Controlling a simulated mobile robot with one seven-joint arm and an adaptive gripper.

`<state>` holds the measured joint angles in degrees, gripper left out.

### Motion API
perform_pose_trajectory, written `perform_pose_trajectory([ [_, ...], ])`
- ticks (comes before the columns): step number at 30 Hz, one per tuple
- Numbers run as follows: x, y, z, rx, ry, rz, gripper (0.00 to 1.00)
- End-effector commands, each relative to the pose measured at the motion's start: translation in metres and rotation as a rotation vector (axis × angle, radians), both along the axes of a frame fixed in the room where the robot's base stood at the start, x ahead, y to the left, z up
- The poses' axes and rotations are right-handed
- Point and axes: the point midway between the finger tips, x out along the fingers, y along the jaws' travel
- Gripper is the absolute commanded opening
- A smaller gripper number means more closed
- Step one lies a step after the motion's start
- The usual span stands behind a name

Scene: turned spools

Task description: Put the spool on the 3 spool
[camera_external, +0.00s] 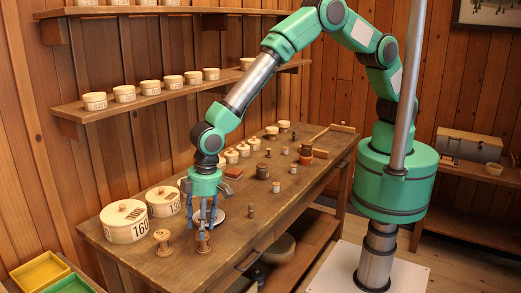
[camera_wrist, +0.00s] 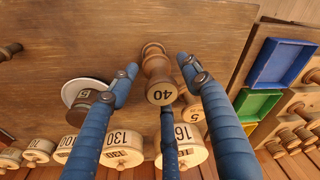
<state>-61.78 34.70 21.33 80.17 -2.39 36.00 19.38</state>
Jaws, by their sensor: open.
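A brown turned spool marked 40 (camera_wrist: 160,92) stands on the table below my gripper (camera_wrist: 157,72). The gripper's blue fingers are open around the spool's sides, and I cannot tell whether they touch it. In the external view the gripper (camera_external: 205,222) is low over this spool (camera_external: 204,243). A second, paler spool (camera_wrist: 192,116) stands close by, partly hidden by a finger; its label seems to begin with 5. It also shows in the external view (camera_external: 163,243). A darker spool (camera_wrist: 87,103) is at the white plate (camera_wrist: 72,88). I cannot read a 3 on any spool.
White numbered tubs, such as the 160 tub (camera_external: 125,221), line the table's wall side. Small spools and jars (camera_external: 263,172) are scattered along the table (camera_external: 235,252). Yellow (camera_external: 38,272) and green trays lie beyond its near end. A shelf (camera_external: 150,99) hangs above.

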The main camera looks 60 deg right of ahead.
Motion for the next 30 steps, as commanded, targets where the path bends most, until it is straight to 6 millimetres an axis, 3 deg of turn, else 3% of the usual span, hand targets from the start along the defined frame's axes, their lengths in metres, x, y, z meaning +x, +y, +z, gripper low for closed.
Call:
perform_pose_trajectory([
  [8,-0.001,-0.001,0.019,0.002,-0.001,0.0,0.48],
  [24,-0.008,-0.01,0.102,0.001,-0.001,0.0,0.48],
  [30,-0.01,-0.012,0.118,0.001,-0.001,0.0,0.48],
])
